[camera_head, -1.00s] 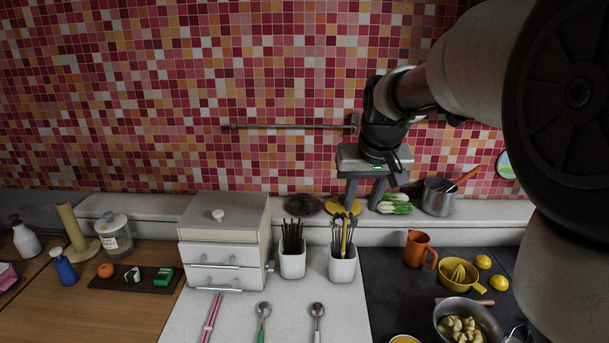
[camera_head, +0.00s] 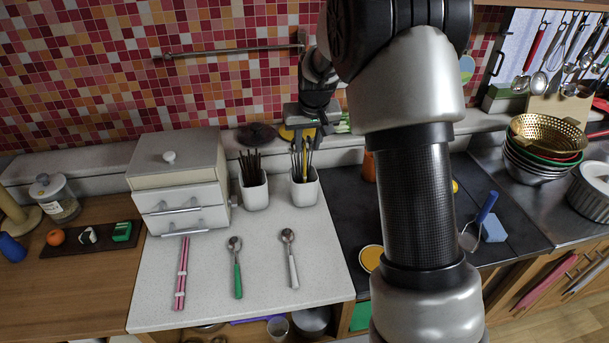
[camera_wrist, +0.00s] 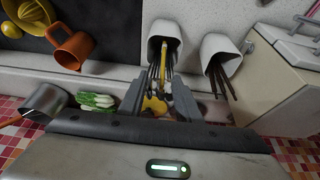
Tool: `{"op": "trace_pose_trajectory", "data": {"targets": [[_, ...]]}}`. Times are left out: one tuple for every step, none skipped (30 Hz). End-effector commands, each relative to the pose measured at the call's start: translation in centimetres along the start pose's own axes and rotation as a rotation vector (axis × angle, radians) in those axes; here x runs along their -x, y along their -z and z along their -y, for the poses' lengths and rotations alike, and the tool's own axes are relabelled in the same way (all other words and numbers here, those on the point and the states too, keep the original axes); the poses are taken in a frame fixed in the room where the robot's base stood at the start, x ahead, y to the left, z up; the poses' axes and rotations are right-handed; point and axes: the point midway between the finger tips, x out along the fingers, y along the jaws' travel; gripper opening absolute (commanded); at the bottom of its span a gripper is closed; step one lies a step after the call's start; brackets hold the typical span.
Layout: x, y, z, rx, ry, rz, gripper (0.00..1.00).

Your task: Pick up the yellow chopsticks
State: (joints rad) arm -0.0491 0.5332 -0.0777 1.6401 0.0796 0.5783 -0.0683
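The yellow chopsticks (camera_head: 306,152) stand upright among dark sticks in the right white cup (camera_head: 304,192). In the wrist view, the chopsticks (camera_wrist: 165,56) lean out of that cup (camera_wrist: 165,33) towards the gap between my fingers. My gripper (camera_head: 308,138) is just above and behind the cup, pointing down. In the wrist view, my gripper's (camera_wrist: 159,88) two fingers are spread apart, with the stick tops near or between them. I cannot tell how deep the sticks reach between the fingers. Nothing is gripped.
A second white cup (camera_head: 254,193) of dark sticks stands to the left, beside a white drawer box (camera_head: 178,178). Pink chopsticks (camera_head: 182,272) and two spoons lie on the pale counter in front. An orange mug (camera_wrist: 73,47) and a pot (camera_wrist: 44,103) are nearby.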

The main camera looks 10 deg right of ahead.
Motion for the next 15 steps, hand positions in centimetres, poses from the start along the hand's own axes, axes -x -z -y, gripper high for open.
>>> {"op": "trace_pose_trajectory", "data": {"targets": [[-0.6,0.0,0.0,0.0,0.0,0.002,0.3],[-0.9,0.0,0.0,0.0,0.0,0.001,0.3],[-1.2,0.0,0.0,0.0,0.0,0.0,0.3],[-1.3,0.0,0.0,0.0,0.0,0.0,0.3],[-1.5,0.0,0.0,0.0,0.0,0.0,0.3],[-1.7,-0.1,0.0,0.0,0.0,0.001,0.3],[-1.9,-0.1,0.1,0.0,0.0,0.001,0.3],[-2.1,-0.1,0.1,0.001,0.0,0.002,0.3],[-2.6,-0.2,0.2,0.001,0.0,0.002,0.3],[-3.1,-0.3,0.2,0.001,0.0,0.003,0.3],[-3.5,-0.4,0.3,0.001,0.0,0.004,0.3],[-4.2,-0.5,0.4,0.001,-0.001,0.004,0.3],[-4.7,-0.6,0.5,0.001,-0.001,0.004,0.3],[-5.1,-0.5,0.4,0.0,-0.001,0.003,0.3],[-5.7,-0.5,0.4,0.0,-0.001,0.003,0.3]]}}
